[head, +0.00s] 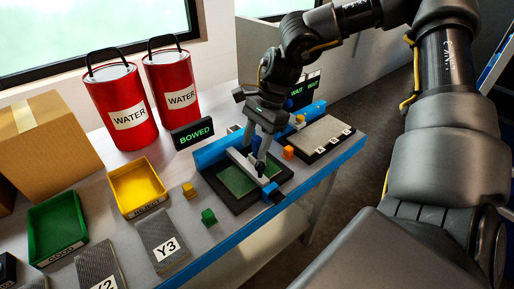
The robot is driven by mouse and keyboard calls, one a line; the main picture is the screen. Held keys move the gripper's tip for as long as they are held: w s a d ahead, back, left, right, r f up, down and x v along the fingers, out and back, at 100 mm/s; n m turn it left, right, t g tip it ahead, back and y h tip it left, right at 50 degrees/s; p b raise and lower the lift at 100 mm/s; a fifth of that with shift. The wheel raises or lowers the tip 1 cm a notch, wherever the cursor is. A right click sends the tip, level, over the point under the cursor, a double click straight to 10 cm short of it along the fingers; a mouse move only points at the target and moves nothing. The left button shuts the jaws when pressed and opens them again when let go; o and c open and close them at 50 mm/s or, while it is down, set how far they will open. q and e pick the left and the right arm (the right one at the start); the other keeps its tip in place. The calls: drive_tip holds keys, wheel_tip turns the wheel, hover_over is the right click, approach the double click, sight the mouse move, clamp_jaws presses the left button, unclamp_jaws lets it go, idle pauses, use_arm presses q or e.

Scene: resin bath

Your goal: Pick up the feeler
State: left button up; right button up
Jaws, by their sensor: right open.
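My right gripper (259,145) reaches down from the upper right, over a black-framed fixture (225,192) with a green plate (238,179). Its jaws are open. A small dark upright knob (260,168), which may be the feeler, shows just below the fingertips on a pale bar (240,161) that crosses the fixture. I cannot tell whether the fingers touch it or stand around it. The gripper hides part of the bar. My left gripper is not in view.
A sign reading BOWED (193,134) stands behind the fixture. Red WATER buckets (112,88), a yellow tray (124,180), a green tray (67,216) and a cardboard box (50,140) stand to the left. A grey slab (319,134) lies right. Dark Y3 plate (150,232) lies in front.

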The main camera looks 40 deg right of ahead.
drive_tip(key=shift+a+f, duration=0.15)
drive_tip(key=shift+f, duration=0.1)
drive_tip(key=shift+c, duration=0.4)
clamp_jaws()
drive_tip(key=shift+r, duration=0.1)
